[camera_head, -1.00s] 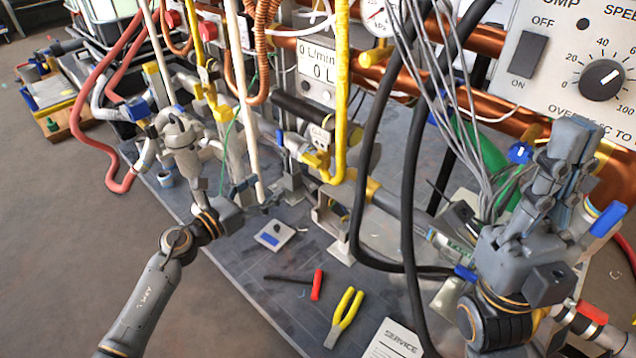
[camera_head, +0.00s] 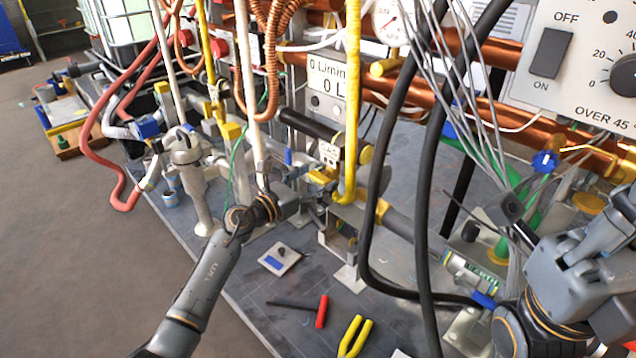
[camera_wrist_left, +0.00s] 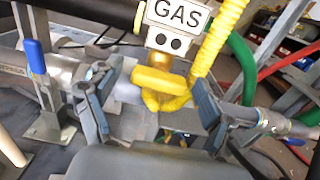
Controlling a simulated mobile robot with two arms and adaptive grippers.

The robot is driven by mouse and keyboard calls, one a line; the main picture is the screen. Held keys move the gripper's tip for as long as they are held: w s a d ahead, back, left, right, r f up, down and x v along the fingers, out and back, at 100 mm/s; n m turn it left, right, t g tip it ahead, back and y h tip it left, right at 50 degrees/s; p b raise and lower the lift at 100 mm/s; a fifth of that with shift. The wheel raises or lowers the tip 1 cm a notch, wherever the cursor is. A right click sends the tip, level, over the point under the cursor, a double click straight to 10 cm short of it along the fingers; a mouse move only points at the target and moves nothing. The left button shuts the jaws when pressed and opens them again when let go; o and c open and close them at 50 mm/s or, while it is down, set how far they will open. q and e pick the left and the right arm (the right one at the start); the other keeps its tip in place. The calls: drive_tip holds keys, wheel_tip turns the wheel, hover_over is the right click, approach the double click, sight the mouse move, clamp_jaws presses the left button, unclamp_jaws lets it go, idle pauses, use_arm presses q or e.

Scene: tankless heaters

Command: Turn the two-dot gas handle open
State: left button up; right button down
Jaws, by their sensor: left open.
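The two-dot gas handle (camera_wrist_left: 160,86) is yellow, under a white GAS tag (camera_wrist_left: 172,28) with two dark dots, in the left wrist view. In the head view the handle (camera_head: 322,176) is small and partly hidden, below the GAS tag (camera_head: 329,154). My left gripper (camera_wrist_left: 152,106) is open, with one finger on each side of the handle; I cannot tell whether either touches it. In the head view my left gripper (camera_head: 308,203) is just below the handle. My right gripper (camera_head: 622,205) is at the right edge, partly cut off.
A yellow hose (camera_head: 351,100) runs beside the GAS tag. Black hoses (camera_head: 383,140) hang to its right. A blue-handled valve (camera_wrist_left: 36,58) is left of my fingers. Red-handled (camera_head: 321,311) and yellow-handled tools (camera_head: 357,335) lie on the grey bench.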

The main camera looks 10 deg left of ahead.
use_arm(q)
drive_tip(key=shift+w+d, duration=0.25)
drive_tip(key=shift+w, duration=0.1)
drive_tip(key=shift+c, duration=0.4)
drive_tip(key=c, duration=1.1)
